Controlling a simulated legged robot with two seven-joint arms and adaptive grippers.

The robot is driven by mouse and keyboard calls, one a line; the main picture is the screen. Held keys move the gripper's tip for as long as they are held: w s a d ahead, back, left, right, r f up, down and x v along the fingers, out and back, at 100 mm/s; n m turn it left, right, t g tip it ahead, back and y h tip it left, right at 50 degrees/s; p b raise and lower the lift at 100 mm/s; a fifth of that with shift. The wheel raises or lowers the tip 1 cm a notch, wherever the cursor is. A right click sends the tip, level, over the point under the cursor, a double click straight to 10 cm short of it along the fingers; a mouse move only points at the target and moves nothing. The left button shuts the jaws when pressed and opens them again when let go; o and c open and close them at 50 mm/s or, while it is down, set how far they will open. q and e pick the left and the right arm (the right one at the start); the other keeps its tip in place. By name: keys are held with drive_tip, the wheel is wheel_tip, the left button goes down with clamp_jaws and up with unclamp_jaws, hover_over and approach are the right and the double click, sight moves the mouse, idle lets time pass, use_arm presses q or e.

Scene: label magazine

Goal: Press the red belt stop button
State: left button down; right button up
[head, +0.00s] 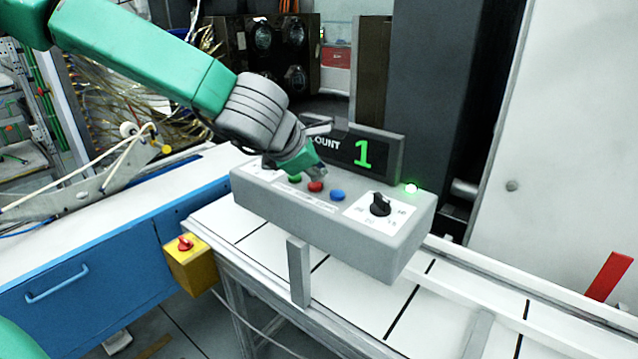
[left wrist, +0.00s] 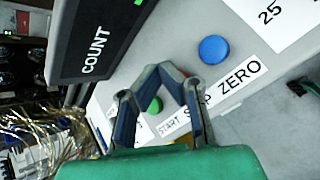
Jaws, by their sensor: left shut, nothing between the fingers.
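The red stop button (head: 316,186) sits on top of a grey control box (head: 330,232), between a green button (head: 295,179) and a blue button (head: 338,195). My left gripper (head: 318,172) is shut and empty, its tips just above and behind the red button; I cannot tell if they touch it. In the left wrist view the shut fingers (left wrist: 170,73) hide the red button and part of the STOP label. The green button (left wrist: 155,105) shows between the fingers and the blue button (left wrist: 213,49) beyond them. My right gripper is not in view.
A black count display (head: 365,151) reading 1 stands behind the buttons. A yellow box (head: 187,264) with a red switch hangs at the front left. The white belt (head: 420,310) around is clear.

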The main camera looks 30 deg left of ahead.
use_arm(q)
drive_tip(key=shift+a+f, duration=0.15)
drive_tip(key=shift+a, duration=0.35)
drive_tip(key=shift+a+f, duration=0.35)
drive_tip(key=shift+a, duration=0.05)
drive_tip(key=shift+d+f, duration=0.1)
drive_tip(key=shift+d, duration=0.5)
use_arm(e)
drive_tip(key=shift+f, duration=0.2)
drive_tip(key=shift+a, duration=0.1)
use_arm(q)
drive_tip(key=shift+a+f+b, duration=0.25)
drive_tip(key=shift+a+b, duration=0.1)
drive_tip(key=shift+a, duration=0.2)
drive_tip(key=shift+d, duration=0.1)
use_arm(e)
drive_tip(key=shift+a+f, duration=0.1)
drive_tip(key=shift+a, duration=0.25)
use_arm(q)
drive_tip(key=shift+d+f, duration=0.2)
drive_tip(key=shift+d, duration=0.1)
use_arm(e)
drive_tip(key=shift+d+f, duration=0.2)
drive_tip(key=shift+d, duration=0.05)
use_arm(q)
drive_tip(key=shift+a, duration=0.15)
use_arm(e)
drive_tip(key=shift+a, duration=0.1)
